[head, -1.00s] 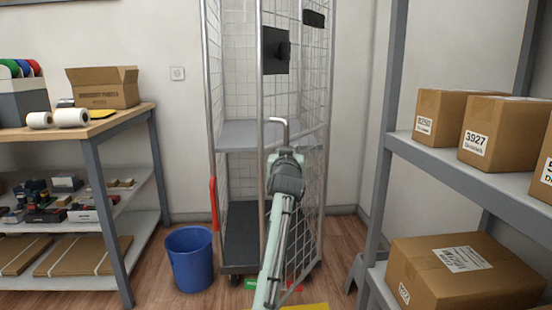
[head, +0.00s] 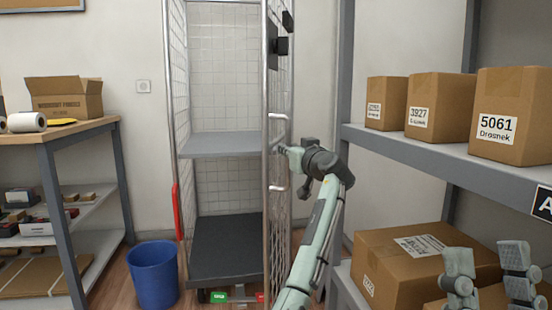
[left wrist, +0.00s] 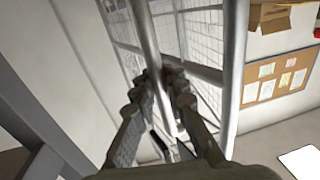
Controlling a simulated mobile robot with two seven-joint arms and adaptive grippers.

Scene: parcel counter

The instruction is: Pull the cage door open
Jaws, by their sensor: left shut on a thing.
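The tall mesh cage stands in the middle of the head view, with a grey shelf (head: 220,145) and a dark floor panel (head: 225,250). Its door (head: 281,215) stands nearly edge-on at the right side, so the front is open to view. A pale bar handle (head: 279,186) is on the door. My left gripper (head: 281,150) is shut on this handle; in the left wrist view its fingers (left wrist: 168,80) close around a metal bar (left wrist: 145,35). My right gripper (head: 490,280) is at the bottom right, its two fingers apart and empty, in front of a carton.
A shelf rack (head: 440,165) with several cartons stands close right of the door and my left arm. A blue bin (head: 154,275) is on the floor at the cage's front left. A workbench (head: 60,135) stands at the left.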

